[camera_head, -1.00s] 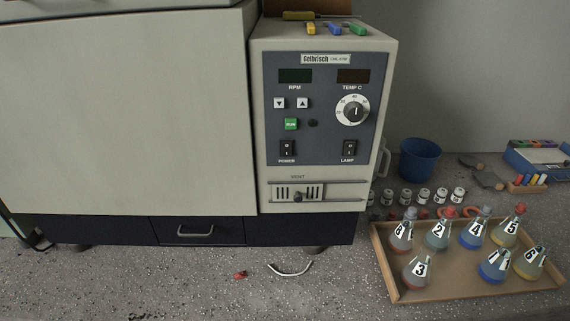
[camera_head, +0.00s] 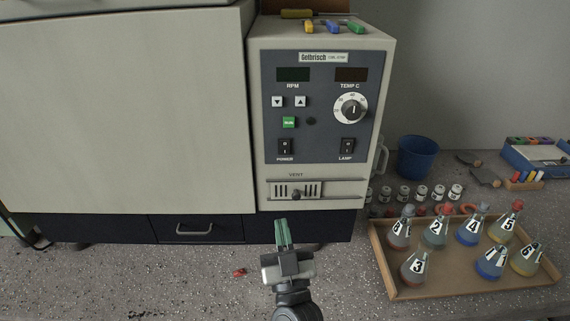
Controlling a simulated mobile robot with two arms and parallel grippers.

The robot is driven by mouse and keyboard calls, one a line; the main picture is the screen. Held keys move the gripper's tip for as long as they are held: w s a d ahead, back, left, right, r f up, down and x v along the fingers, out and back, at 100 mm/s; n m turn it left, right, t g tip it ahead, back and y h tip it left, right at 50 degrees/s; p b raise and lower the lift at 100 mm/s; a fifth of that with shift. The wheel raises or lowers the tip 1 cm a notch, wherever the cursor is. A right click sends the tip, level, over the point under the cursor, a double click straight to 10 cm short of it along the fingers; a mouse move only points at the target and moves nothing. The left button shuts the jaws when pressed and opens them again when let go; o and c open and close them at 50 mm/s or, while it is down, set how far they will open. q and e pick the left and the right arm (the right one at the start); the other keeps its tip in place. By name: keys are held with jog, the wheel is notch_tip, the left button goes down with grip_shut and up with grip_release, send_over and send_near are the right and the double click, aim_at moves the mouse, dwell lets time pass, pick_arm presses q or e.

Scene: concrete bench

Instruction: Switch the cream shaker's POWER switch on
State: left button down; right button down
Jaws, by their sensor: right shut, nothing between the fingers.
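The cream shaker (camera_head: 80,110) stands at the left and centre, with its control panel (camera_head: 331,121) on the right part of its front. The POWER switch (camera_head: 285,146) is a black rocker at the panel's lower left. The RPM display (camera_head: 294,74) and TEMP C display (camera_head: 351,74) are dark. My right gripper (camera_head: 281,221) comes up from the bottom, its green fingers shut and empty. The fingertips are below the vent in the picture, in front of the dark base, apart from the switch. My left gripper is not in view.
The LAMP switch (camera_head: 347,146) is right of POWER, and a vent slider (camera_head: 296,194) lies below. A wooden tray (camera_head: 455,287) of numbered flasks stands right, with small jars (camera_head: 421,193) and a blue bucket (camera_head: 418,156) behind. A red scrap (camera_head: 239,272) lies on the bench.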

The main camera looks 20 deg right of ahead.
jog(key=shift+s+d+r+m+h, duration=0.1)
jog(key=shift+d+r+m+h, duration=0.1)
jog(key=shift+m+h, duration=0.45)
jog(key=shift+w+d+r+m+h, duration=0.1)
jog(key=shift+r+m+h, duration=0.2)
jog(key=shift+h, duration=0.5)
jog(key=shift+s+d+r+m+h, duration=0.1)
jog(key=shift+d+r+m+h, duration=0.05)
jog(key=shift+m+h, duration=0.5)
jog(key=p, duration=0.3)
send_near(285, 148)
notch_tip(285, 148, up, 4)
jog(key=w, duration=0.2)
jog(key=w+d, duration=0.1)
jog(key=w, duration=0.1)
jog(key=shift+w+f, duration=0.1)
jog(key=shift+f, duration=0.05)
jog(key=shift+w+d+f, duration=0.1)
jog(key=shift+w+d, duration=0.1)
jog(key=shift+w, duration=0.3)
